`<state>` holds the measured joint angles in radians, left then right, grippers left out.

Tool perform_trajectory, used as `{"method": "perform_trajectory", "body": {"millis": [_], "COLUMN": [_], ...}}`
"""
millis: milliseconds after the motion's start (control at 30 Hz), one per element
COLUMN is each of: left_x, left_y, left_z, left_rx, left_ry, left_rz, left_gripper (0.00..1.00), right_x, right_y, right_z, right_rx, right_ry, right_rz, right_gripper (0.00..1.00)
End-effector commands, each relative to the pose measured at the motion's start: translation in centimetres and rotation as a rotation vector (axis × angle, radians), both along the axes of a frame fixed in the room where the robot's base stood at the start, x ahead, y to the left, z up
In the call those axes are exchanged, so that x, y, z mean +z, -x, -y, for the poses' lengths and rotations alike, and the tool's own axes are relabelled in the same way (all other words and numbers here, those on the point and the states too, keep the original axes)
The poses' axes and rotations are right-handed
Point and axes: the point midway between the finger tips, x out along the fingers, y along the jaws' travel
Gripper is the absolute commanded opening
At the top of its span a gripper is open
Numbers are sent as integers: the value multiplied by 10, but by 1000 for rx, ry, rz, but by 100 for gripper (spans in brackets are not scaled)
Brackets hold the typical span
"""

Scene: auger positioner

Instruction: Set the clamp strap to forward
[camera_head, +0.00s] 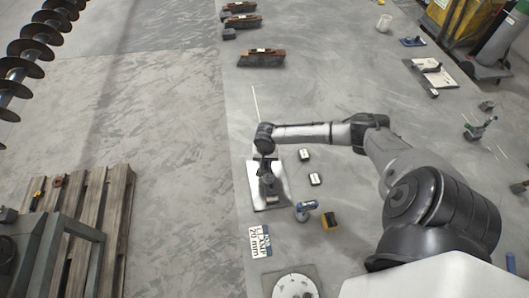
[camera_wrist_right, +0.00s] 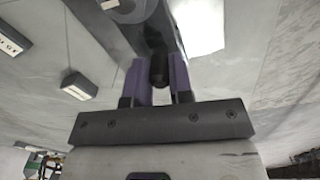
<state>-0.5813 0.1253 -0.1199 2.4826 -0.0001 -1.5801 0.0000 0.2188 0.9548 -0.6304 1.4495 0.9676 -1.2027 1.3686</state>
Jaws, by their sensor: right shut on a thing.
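A bright metal plate (camera_head: 257,195) lies on the grey floor at the middle of the head view, with a dark clamp device (camera_head: 268,188) on it. My right gripper (camera_head: 265,160) reaches down over the device from above. In the right wrist view, its two purple fingers (camera_wrist_right: 158,82) are shut on a black rounded knob (camera_wrist_right: 158,66). A dark bar (camera_wrist_right: 140,30), which looks like the clamp strap, stretches away beyond the knob. The strap's exact setting cannot be told. My left gripper is not in view.
Two small labelled blocks (camera_head: 315,179) lie right of the plate. A blue-grey tool (camera_head: 306,210), a yellow-black block (camera_head: 329,221) and a clamp sign (camera_head: 260,242) lie nearer. A wooden pallet (camera_head: 113,205) stands at left.

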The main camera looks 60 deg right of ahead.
Motion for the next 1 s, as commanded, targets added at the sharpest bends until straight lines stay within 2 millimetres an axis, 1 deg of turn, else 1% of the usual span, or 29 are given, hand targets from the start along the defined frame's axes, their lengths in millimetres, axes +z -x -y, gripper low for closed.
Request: {"method": "perform_trajectory", "body": {"millis": [33,233,267,500,800,867,1000], "left_x": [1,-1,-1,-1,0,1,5], "left_y": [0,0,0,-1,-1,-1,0], "left_z": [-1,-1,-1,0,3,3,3], "left_rx": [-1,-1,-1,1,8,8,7], "left_ry": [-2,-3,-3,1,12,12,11], "left_rz": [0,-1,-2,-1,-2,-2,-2], "left_gripper": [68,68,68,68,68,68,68], "right_x": [1,1,1,1,3,8,29], "right_y": [1,0,0,0,0,0,0], "right_z": [-4,-4,-4,-4,-3,-3,-2], "right_rx": [3,4,4,3,3,3,2], "right_ry": [-7,-9,-9,-8,-6,-6,-5], "right_rz": [-4,-4,-4,-3,-1,-1,0], "right_gripper": [0,0,23,46,46,46,46]}}
